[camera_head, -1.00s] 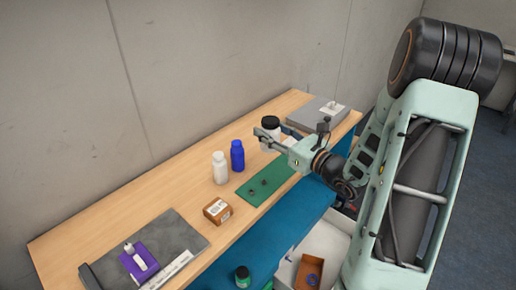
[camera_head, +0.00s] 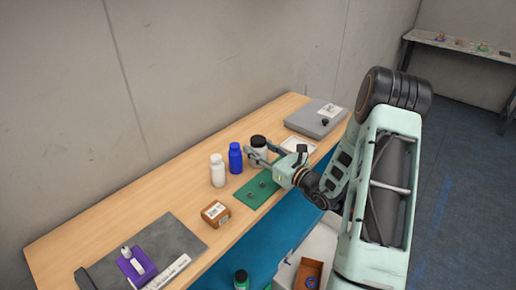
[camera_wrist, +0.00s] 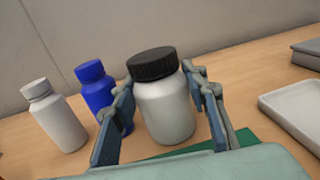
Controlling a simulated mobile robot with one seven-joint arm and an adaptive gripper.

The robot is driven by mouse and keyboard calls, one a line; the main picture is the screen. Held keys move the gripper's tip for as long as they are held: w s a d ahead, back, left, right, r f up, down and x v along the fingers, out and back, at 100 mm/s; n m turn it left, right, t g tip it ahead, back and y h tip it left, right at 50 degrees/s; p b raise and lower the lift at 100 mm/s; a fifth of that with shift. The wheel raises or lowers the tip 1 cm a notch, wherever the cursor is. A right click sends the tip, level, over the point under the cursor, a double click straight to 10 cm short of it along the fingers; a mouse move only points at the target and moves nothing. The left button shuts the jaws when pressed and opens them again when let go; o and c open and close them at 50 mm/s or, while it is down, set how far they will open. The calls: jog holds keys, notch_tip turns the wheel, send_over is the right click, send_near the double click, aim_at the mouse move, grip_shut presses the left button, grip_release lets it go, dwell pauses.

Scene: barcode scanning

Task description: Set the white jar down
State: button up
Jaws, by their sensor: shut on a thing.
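The white jar (camera_wrist: 165,112) with a black lid stands upright between the two fingers of my gripper (camera_wrist: 165,125) in the wrist view. My gripper is shut on it, one finger at each side. In the head view the jar (camera_head: 262,151) is partly hidden behind my gripper (camera_head: 263,157). It is at the back of the table (camera_head: 180,188), just right of the blue bottle (camera_head: 236,159). Its base looks at or very near the table top; I cannot tell whether it touches.
A white bottle (camera_head: 218,172) stands left of the blue one. A green mat (camera_head: 254,197), a brown box (camera_head: 216,214) and a grey board with a purple item (camera_head: 136,265) lie nearer. A white tray (camera_head: 300,146) and a grey scale-like device (camera_head: 310,121) are at the right.

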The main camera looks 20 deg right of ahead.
jog(key=o, duration=0.8)
jog(key=shift+f, duration=0.2)
jog(key=o, duration=0.5)
jog(key=shift+r, duration=0.1)
jog(key=shift+c, duration=0.2)
